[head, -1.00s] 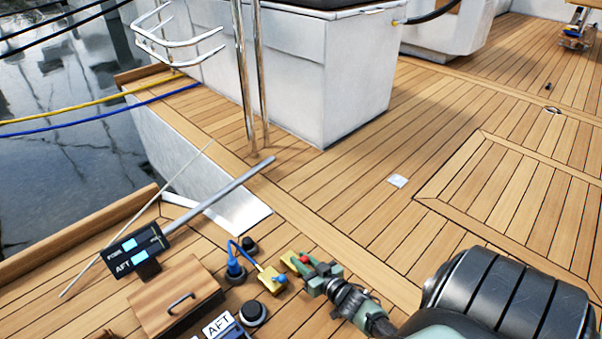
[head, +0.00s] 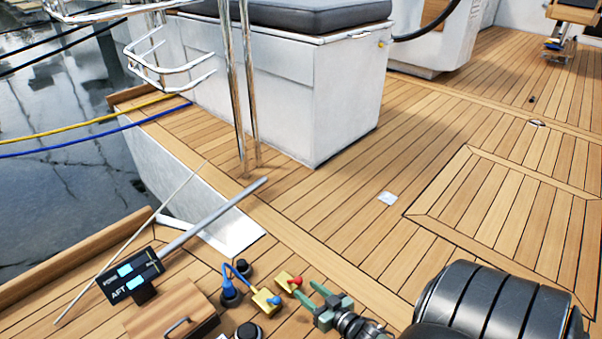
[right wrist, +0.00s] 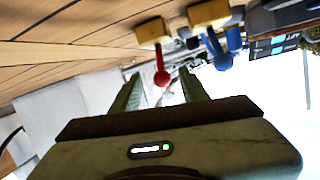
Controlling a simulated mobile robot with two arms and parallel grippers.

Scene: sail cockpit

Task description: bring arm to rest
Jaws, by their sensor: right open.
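My right gripper (head: 315,296) is open and empty, low in the middle of the head view. Its two green fingers point toward a red-tipped lever on a yellow block (head: 286,281), just beyond them. In the right wrist view the open fingers (right wrist: 161,88) show, with the red lever tip (right wrist: 161,78) appearing between them but ahead of them. A second yellow block with a blue-tipped lever (head: 265,300) sits to the left of the first. My left gripper is not in view.
A wooden box (head: 172,315) with a handle, a dark AFT display (head: 130,276) and black round knobs stand at the lower left. A steel rail (head: 240,90) and a white cushioned locker (head: 320,95) stand beyond.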

